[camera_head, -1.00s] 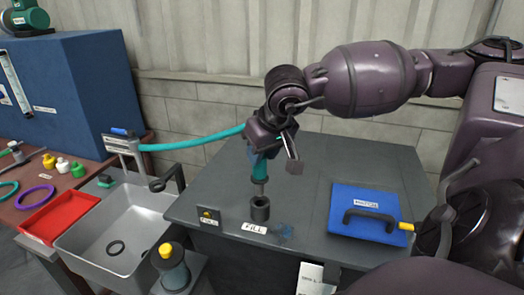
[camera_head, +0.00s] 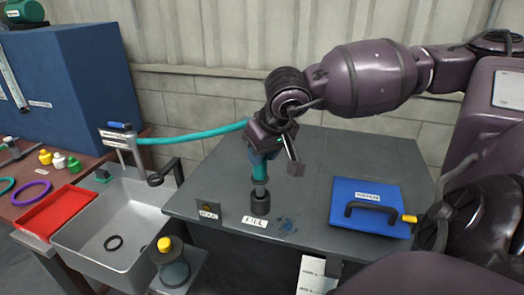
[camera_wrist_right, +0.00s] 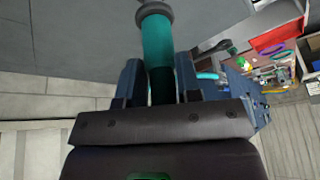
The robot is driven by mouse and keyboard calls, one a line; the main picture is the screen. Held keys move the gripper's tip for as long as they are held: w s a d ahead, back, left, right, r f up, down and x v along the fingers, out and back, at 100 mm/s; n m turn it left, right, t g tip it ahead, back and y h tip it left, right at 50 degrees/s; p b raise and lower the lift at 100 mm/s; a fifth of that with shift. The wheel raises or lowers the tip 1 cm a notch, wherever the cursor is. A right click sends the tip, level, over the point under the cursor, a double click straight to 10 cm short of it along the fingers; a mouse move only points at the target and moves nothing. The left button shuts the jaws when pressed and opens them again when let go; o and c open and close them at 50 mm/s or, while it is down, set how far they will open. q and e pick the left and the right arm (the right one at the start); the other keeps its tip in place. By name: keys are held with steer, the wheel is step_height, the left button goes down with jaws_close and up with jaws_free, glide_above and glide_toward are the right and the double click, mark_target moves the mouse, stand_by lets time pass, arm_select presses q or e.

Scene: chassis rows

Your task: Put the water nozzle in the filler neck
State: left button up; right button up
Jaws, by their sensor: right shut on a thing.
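My right gripper (camera_head: 268,150) is shut on the teal water nozzle (camera_head: 259,168), which points down. In the right wrist view the nozzle (camera_wrist_right: 157,45) sits between the two blue fingers (camera_wrist_right: 160,85). The hose (camera_head: 195,135) runs from the nozzle left toward the sink. The dark filler neck (camera_head: 260,204) stands on the grey cabinet top behind the FILL label. The nozzle's grey lower end is directly above the neck and meets its mouth. How deep it sits inside cannot be told. My left gripper is not in view.
A blue panel (camera_head: 350,192) with a black handle lies on the grey top (camera_head: 330,150) at right. A sink (camera_head: 130,215), a red tray (camera_head: 52,215) and a yellow-capped bottle (camera_head: 172,262) are at left. The top behind the neck is clear.

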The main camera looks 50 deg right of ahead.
mark_target(264, 165)
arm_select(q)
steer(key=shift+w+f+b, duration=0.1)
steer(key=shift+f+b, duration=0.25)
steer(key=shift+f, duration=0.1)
arm_select(e)
steer(key=shift+f, duration=0.75)
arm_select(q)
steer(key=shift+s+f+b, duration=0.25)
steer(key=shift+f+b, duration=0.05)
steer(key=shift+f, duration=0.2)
arm_select(e)
steer(key=shift+f, duration=0.6)
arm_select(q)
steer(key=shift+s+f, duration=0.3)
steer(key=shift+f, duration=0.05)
arm_select(e)
steer(key=shift+f, duration=0.4)
arm_select(q)
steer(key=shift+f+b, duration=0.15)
steer(key=shift+b, duration=0.15)
arm_select(e)
steer(key=shift+f, duration=0.25)
steer(key=o, duration=0.5)
steer(key=shift+f, duration=0.1)
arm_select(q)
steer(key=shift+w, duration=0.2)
arm_select(e)
steer(key=o, duration=0.6)
